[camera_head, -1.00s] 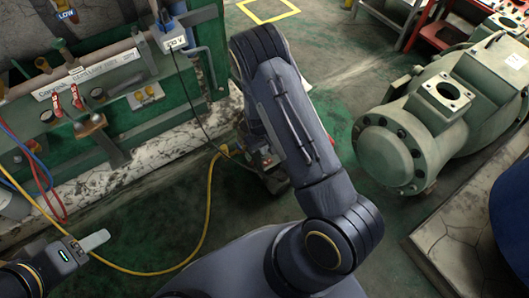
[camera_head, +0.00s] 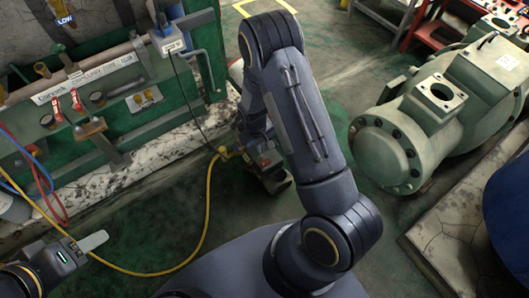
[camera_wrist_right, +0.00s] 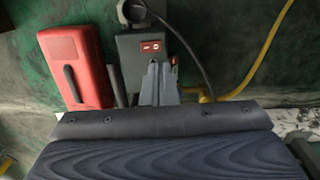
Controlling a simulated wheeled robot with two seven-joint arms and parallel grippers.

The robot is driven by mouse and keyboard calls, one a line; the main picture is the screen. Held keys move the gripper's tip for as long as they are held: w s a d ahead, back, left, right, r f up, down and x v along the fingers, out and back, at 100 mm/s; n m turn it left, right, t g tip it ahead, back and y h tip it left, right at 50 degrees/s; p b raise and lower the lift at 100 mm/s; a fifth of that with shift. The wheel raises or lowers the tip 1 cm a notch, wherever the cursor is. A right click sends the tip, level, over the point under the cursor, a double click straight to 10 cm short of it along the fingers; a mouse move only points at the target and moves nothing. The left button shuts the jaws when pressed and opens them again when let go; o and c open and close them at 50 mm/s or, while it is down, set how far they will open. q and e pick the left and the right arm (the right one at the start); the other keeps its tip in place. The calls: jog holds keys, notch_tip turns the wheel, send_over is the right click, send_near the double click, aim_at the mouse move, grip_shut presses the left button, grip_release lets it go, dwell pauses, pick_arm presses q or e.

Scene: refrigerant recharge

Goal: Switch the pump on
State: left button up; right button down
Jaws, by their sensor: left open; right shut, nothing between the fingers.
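The pump is partly hidden behind my right arm in the head view; its dark lower part (camera_head: 277,182) shows on the floor. In the right wrist view it has a grey box (camera_wrist_right: 129,48) with a red switch plate (camera_wrist_right: 152,47), and a red body with a black handle (camera_wrist_right: 78,68) stands beside it. My right gripper (camera_wrist_right: 159,68) is shut and empty, its tips just below the switch plate in the picture. I cannot tell whether they touch the box. My left gripper (camera_head: 92,243) is open and empty at the lower left, far from the pump.
A yellow hose (camera_head: 208,205) runs from the pump across the floor. A black cable (camera_head: 190,100) hangs from a grey box on the green rack (camera_head: 140,125). A large green compressor (camera_head: 390,150) stands at the right. Floor between pump and compressor is clear.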

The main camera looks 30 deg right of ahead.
aim_at(268, 161)
jog(key=shift+w+d+r+t+h, duration=0.2)
jog(key=shift+w+d+r, duration=0.05)
jog(key=shift+w+d, duration=0.2)
jog(key=shift+w+d+r+t+h, duration=0.2)
jog(key=shift+w+d, duration=0.1)
jog(key=shift+d, duration=0.15)
jog(key=f+b, duration=0.2)
jog(key=f, duration=0.2)
jog(key=d+f+b, duration=0.1)
jog(key=f, duration=0.4)
jog(key=d+f+b, duration=0.1)
jog(key=f+b, duration=0.1)
jog(key=f, duration=0.3)
jog(key=shift+b, duration=0.3)
